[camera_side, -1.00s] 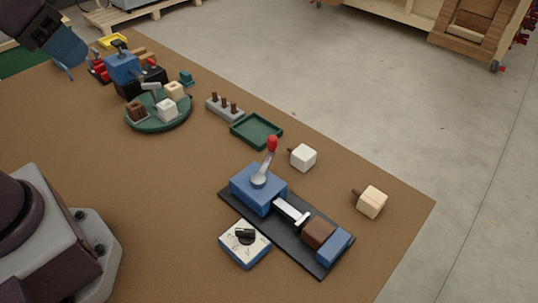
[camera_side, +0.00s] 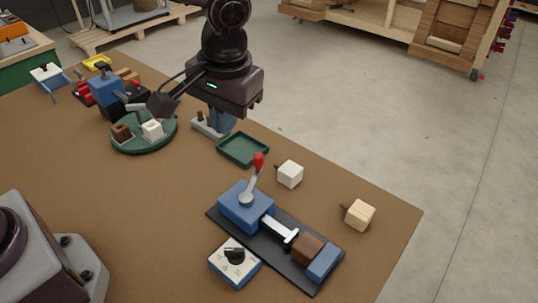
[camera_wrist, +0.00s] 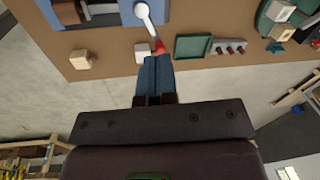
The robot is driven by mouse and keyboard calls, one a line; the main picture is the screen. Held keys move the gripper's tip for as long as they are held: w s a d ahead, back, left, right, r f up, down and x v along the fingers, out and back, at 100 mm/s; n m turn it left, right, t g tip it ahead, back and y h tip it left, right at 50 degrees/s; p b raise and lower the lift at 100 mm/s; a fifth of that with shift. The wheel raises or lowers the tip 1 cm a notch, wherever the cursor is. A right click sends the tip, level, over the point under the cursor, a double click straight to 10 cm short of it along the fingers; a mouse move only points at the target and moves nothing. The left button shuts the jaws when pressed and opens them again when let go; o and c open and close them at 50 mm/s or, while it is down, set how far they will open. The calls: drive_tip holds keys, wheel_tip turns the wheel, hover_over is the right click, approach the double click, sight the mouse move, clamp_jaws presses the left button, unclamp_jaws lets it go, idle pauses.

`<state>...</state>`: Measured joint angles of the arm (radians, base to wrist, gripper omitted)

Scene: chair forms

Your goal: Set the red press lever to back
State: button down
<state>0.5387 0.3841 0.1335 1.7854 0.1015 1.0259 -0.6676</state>
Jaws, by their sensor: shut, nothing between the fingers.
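The red press lever (camera_side: 258,161) has a red knob on a grey metal arm. It rises from the blue press block (camera_side: 245,205) on a dark base plate and leans slightly to the right in the side view. My gripper (camera_side: 222,122) is over the back of the table, behind the green tray and apart from the lever. In the wrist view my blue fingers (camera_wrist: 155,68) are together and empty. There the red knob (camera_wrist: 159,47) appears just beyond the fingertips; whether they touch cannot be told from that view alone.
The press has a white ram (camera_side: 279,229), a brown block and a blue end stop. A dial box (camera_side: 235,263) stands in front. A green tray (camera_side: 243,149), white cube (camera_side: 289,174) and tan cube (camera_side: 359,214) lie behind it. A green turntable (camera_side: 145,144) holds several blocks.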

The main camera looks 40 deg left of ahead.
drive_tip(key=w+d+f+n+y, duration=0.2)
drive_tip(key=w+d+f+n, duration=0.3)
drive_tip(key=n, duration=0.8)
drive_tip(key=shift+w+d+f+t+y, duration=0.3)
drive_tip(key=shift+w+d+t+y, duration=0.1)
drive_tip(key=shift+w+d, duration=1.2)
drive_tip(key=shift+a, duration=0.1)
hover_over(252, 178)
drive_tip(key=w+d, duration=0.2)
drive_tip(key=w, duration=0.1)
drive_tip(key=shift+f, duration=4.65)
